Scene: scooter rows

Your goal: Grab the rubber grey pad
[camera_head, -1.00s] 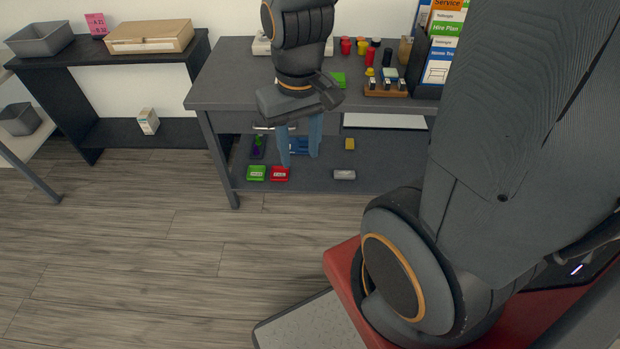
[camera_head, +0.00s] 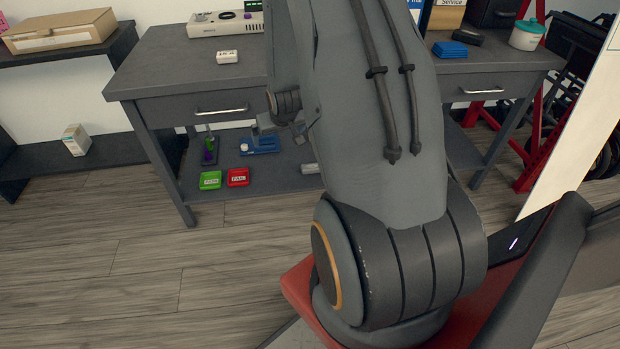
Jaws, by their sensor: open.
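A small grey block (camera_head: 309,168), which looks like the grey pad, lies on the lower shelf of the desk. Its right side is hidden behind my arm. My gripper (camera_head: 268,128) is mostly hidden behind my arm, under the desk top and above the lower shelf. A blue-grey finger shows left of the arm. It is open, up and left of the grey block and apart from it. I see nothing held in it, though much of it is covered.
A green pad (camera_head: 210,180) and a red pad (camera_head: 238,177) lie at the shelf's front. Behind them are a blue fixture (camera_head: 262,145) and a dark stand with a purple-green item (camera_head: 209,152). The desk top (camera_head: 160,70) overhangs them. The floor in front is clear.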

